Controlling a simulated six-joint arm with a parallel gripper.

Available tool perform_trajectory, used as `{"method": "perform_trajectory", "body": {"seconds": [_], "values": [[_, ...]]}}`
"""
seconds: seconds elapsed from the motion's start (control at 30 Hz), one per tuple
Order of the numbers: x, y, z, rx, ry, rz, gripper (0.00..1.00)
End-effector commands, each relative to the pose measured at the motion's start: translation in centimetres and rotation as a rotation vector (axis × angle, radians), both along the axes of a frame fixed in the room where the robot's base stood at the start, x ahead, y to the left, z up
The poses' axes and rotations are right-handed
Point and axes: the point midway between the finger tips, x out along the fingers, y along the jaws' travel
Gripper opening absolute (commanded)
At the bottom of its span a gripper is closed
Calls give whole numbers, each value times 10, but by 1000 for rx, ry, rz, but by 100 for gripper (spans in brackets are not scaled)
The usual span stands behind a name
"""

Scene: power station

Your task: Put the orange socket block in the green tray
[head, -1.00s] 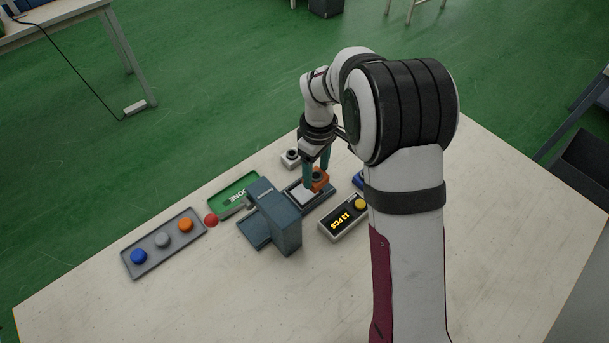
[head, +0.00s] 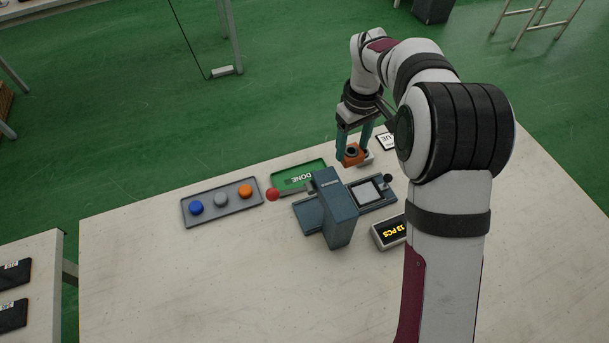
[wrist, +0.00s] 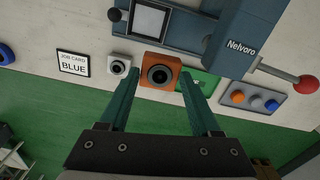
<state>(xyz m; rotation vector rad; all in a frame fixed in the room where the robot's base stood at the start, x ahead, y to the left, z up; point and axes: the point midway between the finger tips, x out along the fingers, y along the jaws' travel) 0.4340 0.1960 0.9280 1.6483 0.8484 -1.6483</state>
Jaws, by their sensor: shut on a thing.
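The orange socket block (head: 352,155) is between the fingertips of my gripper (head: 354,148). It has a dark round socket and also shows in the wrist view (wrist: 147,84). My gripper is shut on it and holds it off the machine plate, near the table's far edge; its exact height is unclear. The green tray (head: 284,184), marked DONE, lies to the left of the block in the head view, beside the press. In the wrist view it is partly hidden behind the right finger. No block shows in its visible part.
The blue-grey press (head: 336,215) has a red-knobbed lever (head: 273,195) reaching past the green tray's near edge. A grey tray (head: 233,207) holds blue, grey and orange buttons. A white socket block (wrist: 118,67) and a BLUE job card (wrist: 73,64) are beside the held block.

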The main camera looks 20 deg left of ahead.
Motion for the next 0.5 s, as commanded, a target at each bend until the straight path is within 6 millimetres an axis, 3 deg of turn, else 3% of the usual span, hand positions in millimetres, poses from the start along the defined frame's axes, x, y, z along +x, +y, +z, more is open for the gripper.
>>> {"method": "perform_trajectory", "body": {"seconds": [0.03,0.1,0.2,0.3,0.5], "values": [[-3,29,-3,1,1,1,8],[-8,62,-6,1,-1,-12,8],[-17,93,-9,1,0,-26,8],[-22,108,-15,0,2,-34,8],[-24,111,-62,0,4,-38,8]]}}
